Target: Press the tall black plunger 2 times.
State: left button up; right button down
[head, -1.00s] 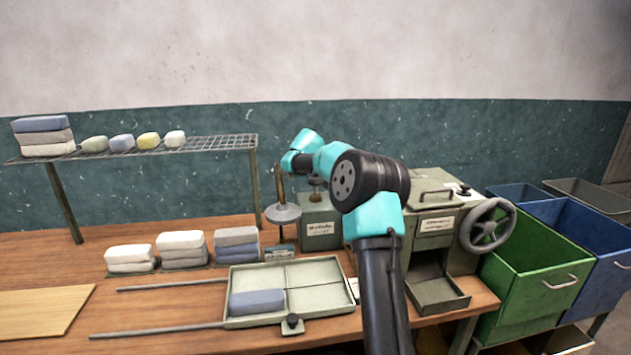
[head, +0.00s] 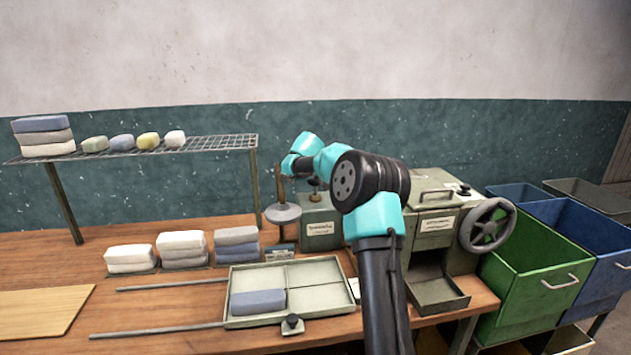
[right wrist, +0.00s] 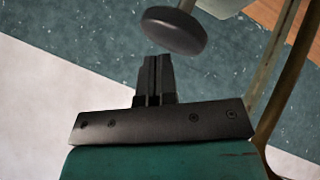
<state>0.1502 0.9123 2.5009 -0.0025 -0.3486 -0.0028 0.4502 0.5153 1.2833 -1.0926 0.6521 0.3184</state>
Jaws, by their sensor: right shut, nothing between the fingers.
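In the right wrist view, a round dark plunger head (right wrist: 172,30) on a stem shows just beyond my right gripper (right wrist: 158,60). The gripper's two black fingers are shut together with nothing between them. Their tips point at the edge of the head, and I cannot tell whether they touch it. In the head view, a small dark knob (head: 315,183) stands above a grey-green box (head: 320,228); I cannot tell whether it is the same plunger. My right arm covers part of this area, and its fingertips cannot be made out there. My left gripper is in neither view.
A machine with a handwheel (head: 487,224) stands to the right. A divided tray (head: 318,303) lies in front, and a wire shelf (head: 215,143) is at the left. Green and blue bins (head: 535,258) stand far right.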

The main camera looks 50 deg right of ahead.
jog(key=shift+f, duration=1.75)
dwell(2.0)
jog(key=shift+r, duration=2.15)
jog(key=shift+r, duration=0.15)
jog(key=shift+r, duration=2.35)
